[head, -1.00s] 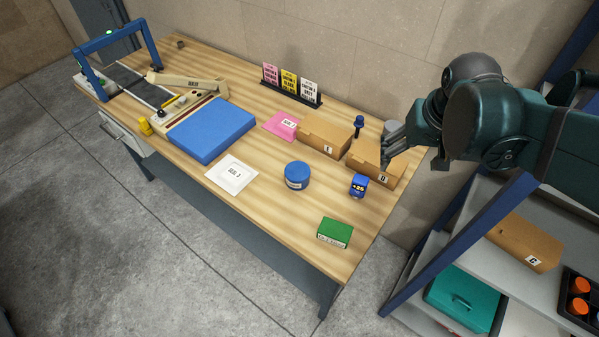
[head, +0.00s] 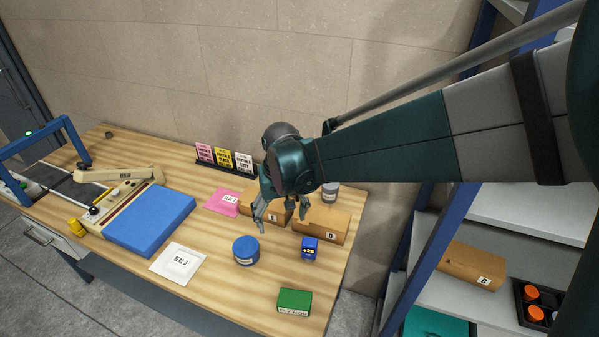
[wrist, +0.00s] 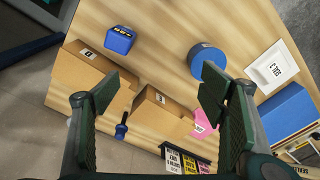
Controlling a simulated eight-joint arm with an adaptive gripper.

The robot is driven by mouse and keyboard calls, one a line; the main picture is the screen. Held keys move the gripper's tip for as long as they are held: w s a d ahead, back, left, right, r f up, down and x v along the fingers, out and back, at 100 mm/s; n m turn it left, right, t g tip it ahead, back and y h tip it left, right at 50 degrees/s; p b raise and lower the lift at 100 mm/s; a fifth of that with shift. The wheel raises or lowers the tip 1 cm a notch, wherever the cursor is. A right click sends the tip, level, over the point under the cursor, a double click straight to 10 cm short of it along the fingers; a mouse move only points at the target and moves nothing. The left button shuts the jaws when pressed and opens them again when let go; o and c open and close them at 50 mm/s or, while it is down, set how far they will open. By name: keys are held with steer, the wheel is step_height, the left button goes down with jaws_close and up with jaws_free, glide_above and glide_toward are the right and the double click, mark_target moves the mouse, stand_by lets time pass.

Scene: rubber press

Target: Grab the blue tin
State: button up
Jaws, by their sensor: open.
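The blue tin (head: 246,251) is a round, flat-topped blue container standing upright on the wooden table, with a pale label on its front side. It also shows in the wrist view (wrist: 206,62), above and between my open fingers toward the right one. My gripper (head: 280,222) is open and empty, above the table in front of the cardboard boxes, behind and to the right of the tin and not touching it. In the wrist view the two fingers (wrist: 158,100) are spread wide.
A small blue "+25" box (head: 310,249) stands right of the tin, a green box (head: 294,301) nearer the front. Cardboard boxes (head: 320,224) stand behind. A white packet (head: 178,263) and a blue pad (head: 150,219) lie to the left. A shelf (head: 510,268) is at the right.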

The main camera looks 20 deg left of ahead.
steer(key=n, duration=0.1)
glide_above(246, 246)
steer(key=shift+g+h, duration=0.4)
step_height(246, 246, down, 9)
steer(key=shift+w+f+p, duration=0.15)
steer(key=shift+f+p, duration=0.05)
steer(key=shift+p, duration=0.25)
steer(key=shift+f, duration=1.25)
steer(key=shift+f, duration=0.15)
steer(key=shift+a+f+p, duration=0.1)
steer(key=shift+f+p, duration=0.25)
steer(key=shift+f, duration=2.1)
steer(key=shift+c, duration=0.3)
steer(key=c, duration=1.3)
